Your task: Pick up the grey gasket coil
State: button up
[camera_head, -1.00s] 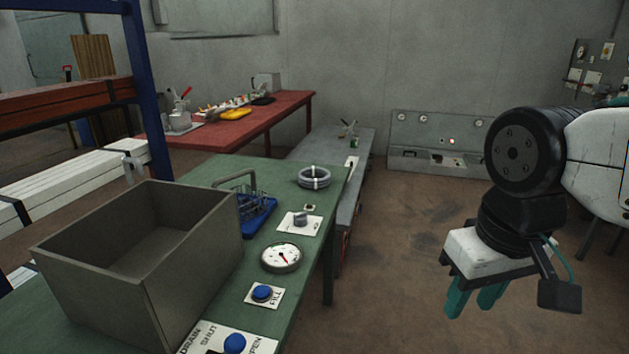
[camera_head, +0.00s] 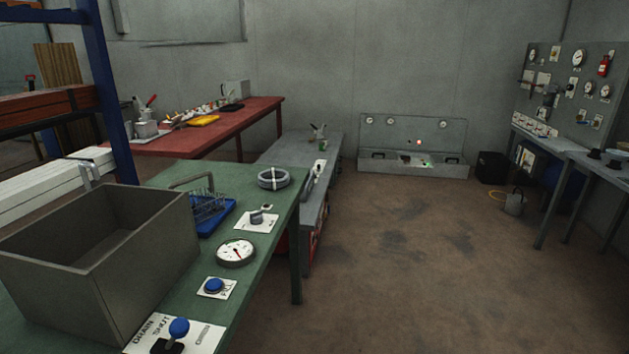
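The grey gasket coil (camera_head: 273,178) is a ring tied with light bands. It lies flat on the far right part of the green table (camera_head: 262,277), near the table's edge. It is fully visible, and nothing touches it from above. My gripper is not in view.
A large grey bin (camera_head: 98,262) stands at the table's left. A blue tray with a wire rack (camera_head: 212,212), a knob plate (camera_head: 257,220), a gauge (camera_head: 236,251), a blue button (camera_head: 214,286) and a blue-knobbed lever (camera_head: 179,329) share the table. The floor (camera_head: 420,260) to the right is open.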

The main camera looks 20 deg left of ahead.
aim_at(284, 180)
jog(key=z, duration=0.25)
jog(key=i, duration=3.15)
jog(key=u, duration=1.1)
jog(key=i, duration=1)
jog(key=u, duration=1.45)
jog(key=i, duration=0.6)
jog(key=u, duration=0.4)
